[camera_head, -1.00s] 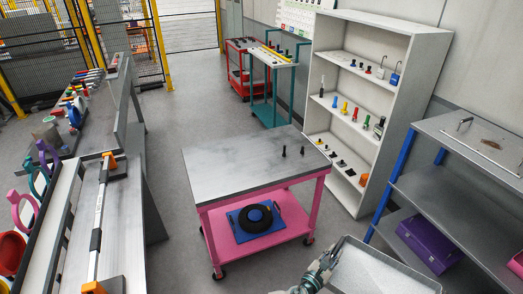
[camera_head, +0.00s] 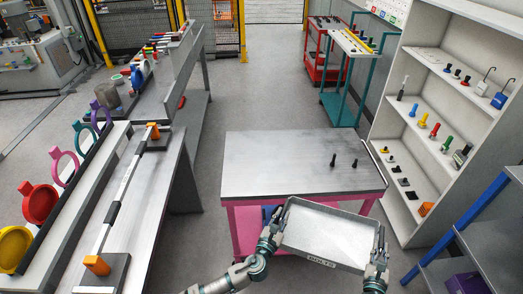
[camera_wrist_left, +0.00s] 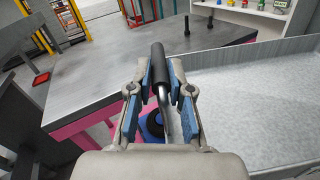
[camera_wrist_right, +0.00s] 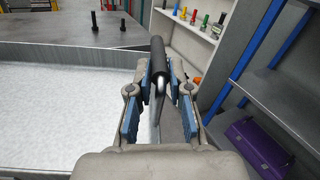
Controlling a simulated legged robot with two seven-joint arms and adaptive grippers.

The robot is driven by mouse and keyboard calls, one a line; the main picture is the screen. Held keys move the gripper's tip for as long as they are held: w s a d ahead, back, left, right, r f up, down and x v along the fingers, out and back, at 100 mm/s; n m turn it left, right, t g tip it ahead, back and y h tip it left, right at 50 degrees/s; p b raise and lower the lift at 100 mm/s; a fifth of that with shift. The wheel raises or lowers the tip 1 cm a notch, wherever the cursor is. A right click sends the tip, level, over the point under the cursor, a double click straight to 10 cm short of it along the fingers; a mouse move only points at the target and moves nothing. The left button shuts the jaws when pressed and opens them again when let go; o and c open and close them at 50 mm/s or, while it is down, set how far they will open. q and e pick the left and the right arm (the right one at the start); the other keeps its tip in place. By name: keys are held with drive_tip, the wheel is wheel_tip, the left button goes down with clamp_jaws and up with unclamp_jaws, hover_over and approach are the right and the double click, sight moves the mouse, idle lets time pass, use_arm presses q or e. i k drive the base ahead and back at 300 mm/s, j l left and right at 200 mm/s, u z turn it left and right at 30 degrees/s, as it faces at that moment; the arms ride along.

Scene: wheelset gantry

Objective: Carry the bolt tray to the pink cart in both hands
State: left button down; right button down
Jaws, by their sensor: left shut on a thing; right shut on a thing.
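The bolt tray (camera_head: 326,236) is a shallow grey metal tray labelled BOLTS, held in front of me at the near edge of the pink cart (camera_head: 290,168). My left gripper (camera_head: 279,222) is shut on the tray's left handle, a dark grip that shows in the left wrist view (camera_wrist_left: 160,70). My right gripper (camera_head: 380,250) is shut on the right handle, seen in the right wrist view (camera_wrist_right: 157,62). The tray looks empty. The cart has a grey top and a pink frame. Two dark bolts (camera_head: 343,162) stand upright on its right part.
A white shelf unit (camera_head: 425,110) with small coloured parts stands right of the cart. A grey bench (camera_head: 150,200) with a long bar runs along the left. A blue-framed rack (camera_head: 455,232) is at the near right. The cart top's left and middle are clear.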

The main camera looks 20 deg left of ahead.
sight(264, 162)
drive_tip(key=i+j+u, duration=0.15)
drive_tip(key=i+u, duration=0.25)
drive_tip(key=i, duration=0.15)
drive_tip(key=i+u, duration=0.4)
drive_tip(key=i, duration=0.4)
